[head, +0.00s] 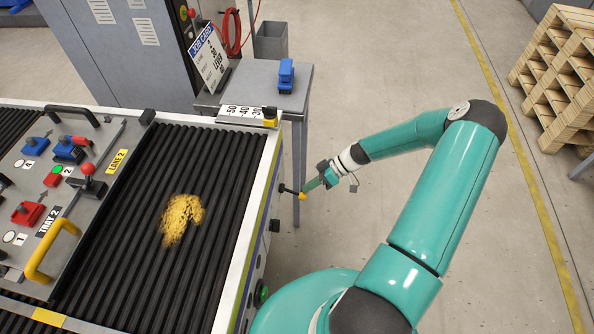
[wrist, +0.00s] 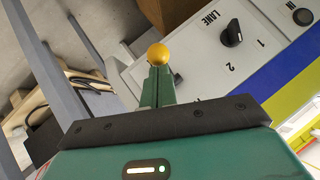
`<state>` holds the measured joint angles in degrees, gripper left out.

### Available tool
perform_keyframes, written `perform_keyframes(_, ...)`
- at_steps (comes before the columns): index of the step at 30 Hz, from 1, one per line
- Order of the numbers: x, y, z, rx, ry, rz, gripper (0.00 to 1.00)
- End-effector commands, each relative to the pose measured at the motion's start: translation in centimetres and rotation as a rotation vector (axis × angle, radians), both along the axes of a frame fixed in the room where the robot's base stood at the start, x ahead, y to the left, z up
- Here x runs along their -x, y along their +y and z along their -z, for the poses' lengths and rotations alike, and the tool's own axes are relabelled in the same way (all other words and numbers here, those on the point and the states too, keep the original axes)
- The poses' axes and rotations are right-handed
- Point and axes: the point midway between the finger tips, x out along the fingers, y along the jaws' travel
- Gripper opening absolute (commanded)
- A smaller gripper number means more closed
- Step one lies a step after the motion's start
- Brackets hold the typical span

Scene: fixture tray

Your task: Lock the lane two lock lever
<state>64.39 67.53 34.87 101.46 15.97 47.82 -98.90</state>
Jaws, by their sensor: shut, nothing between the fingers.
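A lever with a black rod and a yellow ball (head: 302,196) sticks out from the conveyor's right side in the head view. My gripper (head: 307,191) is at this ball. In the wrist view the ball (wrist: 158,54) shows just beyond my shut green fingers (wrist: 157,72), not between them; whether they touch is unclear. A dark selector knob marked LANE (wrist: 232,33), with positions 1 and 2, is on the white side panel; its setting is hard to read. A red-ball lever (head: 87,170) stands on the tray beside a yellow LANE 2 label (head: 117,161).
The fixture tray (head: 70,235) with red and blue clamps lies on the black rollers (head: 150,215), which bear a yellow patch (head: 182,217). A scale (head: 243,112) and a grey side table (head: 297,100) with a blue device stand behind.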

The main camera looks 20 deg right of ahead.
Motion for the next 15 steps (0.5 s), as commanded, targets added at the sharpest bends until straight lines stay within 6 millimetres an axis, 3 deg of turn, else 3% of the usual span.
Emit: perform_keyframes(15,-0.05,0.08,0.9,0.005,0.003,-0.003,0.0)
